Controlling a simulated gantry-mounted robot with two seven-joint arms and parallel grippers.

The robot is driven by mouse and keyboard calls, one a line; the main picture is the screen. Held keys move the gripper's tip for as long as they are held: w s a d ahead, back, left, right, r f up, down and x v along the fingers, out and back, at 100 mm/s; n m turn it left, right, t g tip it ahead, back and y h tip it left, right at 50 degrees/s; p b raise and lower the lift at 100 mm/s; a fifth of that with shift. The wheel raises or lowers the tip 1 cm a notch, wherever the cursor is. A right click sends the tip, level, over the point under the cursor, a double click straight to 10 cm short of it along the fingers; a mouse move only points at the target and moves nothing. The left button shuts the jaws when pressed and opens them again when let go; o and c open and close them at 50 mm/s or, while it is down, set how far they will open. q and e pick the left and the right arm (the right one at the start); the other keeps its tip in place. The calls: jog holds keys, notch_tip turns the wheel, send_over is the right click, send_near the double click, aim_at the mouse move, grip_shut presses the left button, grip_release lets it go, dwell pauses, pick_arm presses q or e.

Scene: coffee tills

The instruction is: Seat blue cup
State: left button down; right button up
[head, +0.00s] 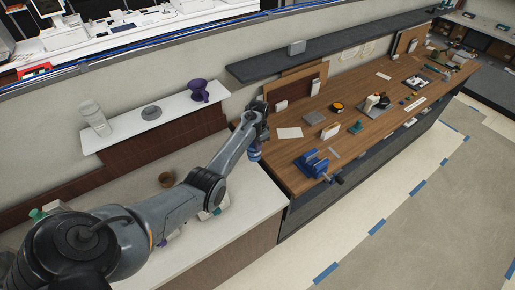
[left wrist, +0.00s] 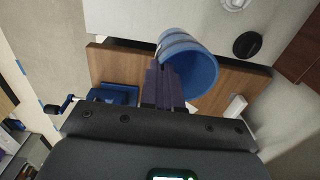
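A blue cup (left wrist: 190,62) is at my left gripper (left wrist: 166,88), with the fingers together on its wall and its open mouth visible in the left wrist view. In the head view the cup (head: 254,153) shows small beneath my left gripper (head: 256,138), near the corner where the white counter meets the wooden bench. The cup appears held above the surfaces, tilted in the wrist view. Part of its wall is hidden by the fingers. My right gripper is not in view.
The wooden bench (head: 290,178) carries a blue vise (head: 312,163) and several small items. A white shelf (head: 125,132) holds a purple vessel (head: 200,90), a grey disc (head: 151,112) and a pale canister (head: 95,118).

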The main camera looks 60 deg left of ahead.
pick_arm(q)
jog(key=shift+r, duration=2)
jog(key=shift+s, duration=0.15)
